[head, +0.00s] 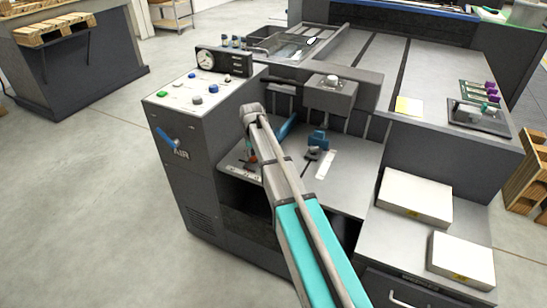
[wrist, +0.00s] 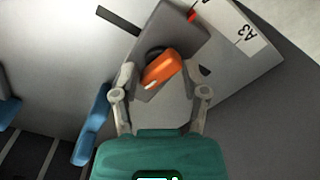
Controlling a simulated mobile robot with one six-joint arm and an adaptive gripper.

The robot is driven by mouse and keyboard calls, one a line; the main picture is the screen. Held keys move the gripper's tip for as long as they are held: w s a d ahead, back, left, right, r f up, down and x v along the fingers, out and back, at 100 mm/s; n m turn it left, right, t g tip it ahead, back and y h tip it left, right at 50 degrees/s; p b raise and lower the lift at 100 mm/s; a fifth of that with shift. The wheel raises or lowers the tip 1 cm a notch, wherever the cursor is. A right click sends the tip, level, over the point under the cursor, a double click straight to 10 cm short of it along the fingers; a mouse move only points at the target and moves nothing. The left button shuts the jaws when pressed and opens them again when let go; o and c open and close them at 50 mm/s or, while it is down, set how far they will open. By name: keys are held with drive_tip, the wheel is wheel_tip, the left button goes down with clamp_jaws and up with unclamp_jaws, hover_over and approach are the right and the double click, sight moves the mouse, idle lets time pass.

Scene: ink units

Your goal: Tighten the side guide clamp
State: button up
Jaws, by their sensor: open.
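The clamp's orange lever (wrist: 162,68) sits on a dark round pivot on a grey block (wrist: 178,28) in the wrist view. My gripper (wrist: 164,74) is open, with one finger on each side of the lever. The lever lies tilted between the fingertips, and no firm contact shows. A white label marked A3 (wrist: 245,32) and a small red pointer (wrist: 193,16) are beside the block. In the head view my arm hides most of this spot; a small reddish-orange part (head: 253,158) shows beside it.
A blue part (wrist: 92,125) lies just left of my gripper in the wrist view. In the head view a blue-topped clamp (head: 318,140) stands on the feed table right of my arm. The control cabinet (head: 183,122) is on the left and white paper stacks (head: 415,197) on the right.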

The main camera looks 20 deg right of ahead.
drive_tip(key=shift+n, duration=0.7)
drive_tip(key=shift+r+n+p, duration=0.3)
wheel_tip(320, 180, up, 14)
drive_tip(key=p, duration=1.4)
drive_tip(key=s+r+p, duration=0.2)
drive_tip(key=s, duration=1)
drive_tip(key=s+d+r+p, duration=0.1)
drive_tip(key=s+r+p, duration=0.1)
drive_tip(key=s, duration=1)
drive_tip(key=shift+s+r+m, duration=0.25)
drive_tip(key=shift+m, duration=0.15)
